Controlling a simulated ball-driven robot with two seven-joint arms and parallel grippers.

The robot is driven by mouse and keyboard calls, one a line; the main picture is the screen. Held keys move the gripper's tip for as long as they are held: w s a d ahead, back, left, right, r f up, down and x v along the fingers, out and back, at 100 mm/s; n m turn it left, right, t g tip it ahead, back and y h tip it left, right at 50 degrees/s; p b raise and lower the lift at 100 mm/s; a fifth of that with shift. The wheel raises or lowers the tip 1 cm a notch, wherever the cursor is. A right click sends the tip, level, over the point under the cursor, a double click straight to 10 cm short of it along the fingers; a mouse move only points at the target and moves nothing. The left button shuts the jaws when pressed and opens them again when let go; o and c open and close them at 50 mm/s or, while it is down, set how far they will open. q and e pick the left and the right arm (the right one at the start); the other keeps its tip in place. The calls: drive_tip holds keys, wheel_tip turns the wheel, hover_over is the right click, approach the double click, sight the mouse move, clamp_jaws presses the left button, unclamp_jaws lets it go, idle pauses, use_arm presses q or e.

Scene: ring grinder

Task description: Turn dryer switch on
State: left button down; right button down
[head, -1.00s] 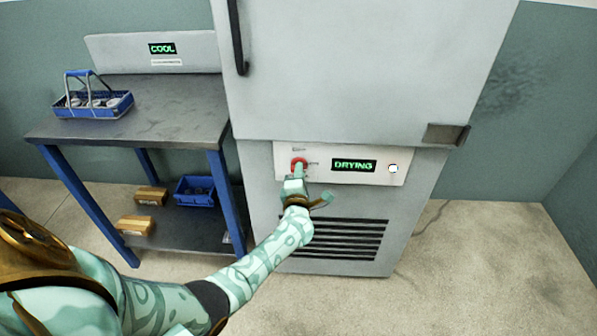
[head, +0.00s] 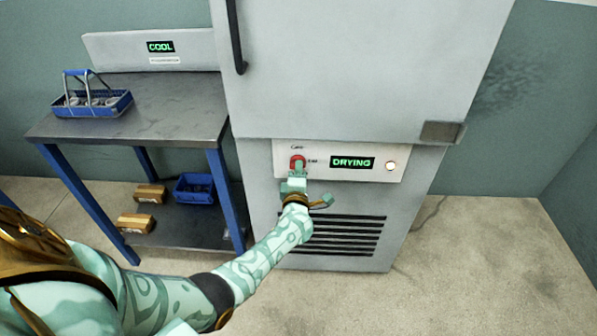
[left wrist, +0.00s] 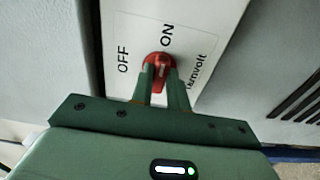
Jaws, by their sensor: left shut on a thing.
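The dryer (head: 350,80) is a tall light grey cabinet with a white control panel (head: 315,172) below its door. The panel's display (head: 352,162) reads DRYING in green, and a round lamp (head: 390,166) to its right glows warm. The red switch (head: 297,160) is at the panel's left end. In the left wrist view the switch (left wrist: 158,66) sits between OFF and ON labels, and its white mark points up toward ON. My left gripper (left wrist: 160,84) is shut on the switch, one finger on either side. My right gripper is not in view.
A dark-topped table (head: 165,125) with blue legs stands left of the dryer. It carries a blue basket (head: 92,103). Its lower shelf holds cartons (head: 150,193) and a blue crate (head: 194,189). The floor to the right is clear.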

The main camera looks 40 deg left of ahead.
use_arm(q)
drive_tip(key=c, duration=1.4)
unclamp_jaws()
drive_tip(key=shift+d+f, duration=0.1)
drive_tip(key=shift+o, duration=0.2)
drive_tip(key=shift+s, duration=0.1)
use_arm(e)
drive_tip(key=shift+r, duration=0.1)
